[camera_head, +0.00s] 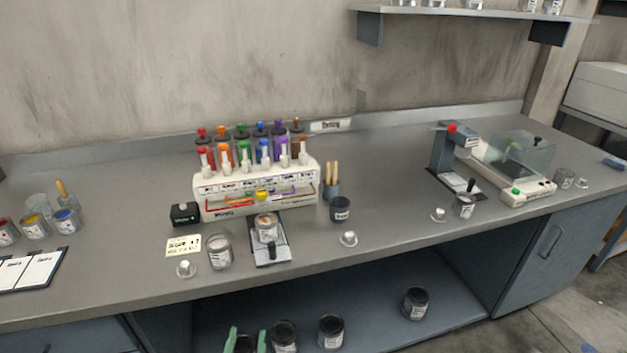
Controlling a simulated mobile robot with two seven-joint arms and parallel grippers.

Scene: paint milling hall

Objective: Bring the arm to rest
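My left gripper (247,341) shows at the bottom edge, left of centre, as two green fingers pointing up the picture. The fingers stand apart, with a dark shape low between them that the frame edge cuts off; I see no clear hold on it. The fingers are in front of the open lower shelf (375,312) of the bench, below the worktop's front edge. The rest of the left arm is out of frame. My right gripper does not show.
Dark cans (331,332) stand on the lower shelf, right of my gripper. Above, the grey worktop (120,255) holds a white rack (260,190) of coloured dispensers, a glass jar (219,252), a dark cup (340,209) and a balance (512,165). A cabinet (560,245) closes the right side.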

